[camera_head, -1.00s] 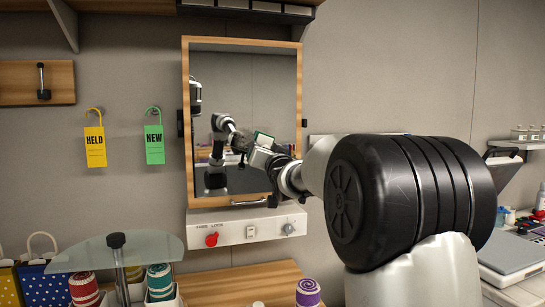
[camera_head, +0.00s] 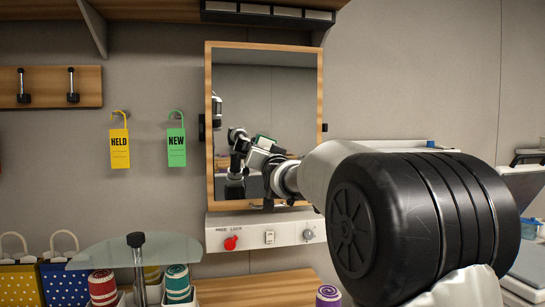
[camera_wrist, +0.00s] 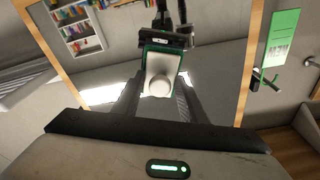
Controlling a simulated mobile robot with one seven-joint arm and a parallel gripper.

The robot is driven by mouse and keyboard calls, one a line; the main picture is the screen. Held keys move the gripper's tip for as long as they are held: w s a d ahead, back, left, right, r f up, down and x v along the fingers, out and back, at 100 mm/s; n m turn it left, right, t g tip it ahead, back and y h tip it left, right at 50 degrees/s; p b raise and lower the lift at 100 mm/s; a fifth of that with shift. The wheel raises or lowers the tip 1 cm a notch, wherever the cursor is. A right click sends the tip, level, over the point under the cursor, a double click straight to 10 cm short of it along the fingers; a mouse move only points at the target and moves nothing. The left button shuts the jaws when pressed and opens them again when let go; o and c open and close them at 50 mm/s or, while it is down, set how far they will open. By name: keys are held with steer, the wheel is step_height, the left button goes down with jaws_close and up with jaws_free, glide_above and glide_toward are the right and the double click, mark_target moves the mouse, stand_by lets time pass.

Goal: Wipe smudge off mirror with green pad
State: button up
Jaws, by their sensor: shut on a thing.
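The mirror (camera_head: 290,95) hangs on the wall in a wooden frame; its glass also fills the middle of the wrist view (camera_wrist: 215,85). My gripper (camera_wrist: 158,100) is in front of the glass, its fingers shut on the green pad (camera_wrist: 163,73). The pad shows a white back with a round knob and a green edge. Whether it touches the glass I cannot tell. In the head view my gripper (camera_head: 262,155) is before the mirror's lower half, among reflections of my arm. I cannot make out the smudge in either view.
A white panel with a red knob (camera_head: 231,243) sits just below the mirror. A yellow tag (camera_head: 119,148) and a green tag (camera_head: 176,147) hang on the left. A glass shelf (camera_head: 110,255) and striped rolls stand lower left.

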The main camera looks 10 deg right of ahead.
steer(key=shift+a+r+b, duration=0.25)
steer(key=shift+r+b, duration=0.05)
steer(key=shift+r, duration=0.6)
steer(key=shift+d+r+b, duration=0.2)
steer(key=shift+d+b, duration=0.35)
steer(key=shift+d, duration=0.6)
steer(key=shift+d+r+p, duration=0.1)
steer(key=shift+d+p, duration=1.45)
steer(key=shift+d, duration=1.4)
steer(key=shift+d+p, duration=0.9)
steer(key=shift+d, duration=0.05)
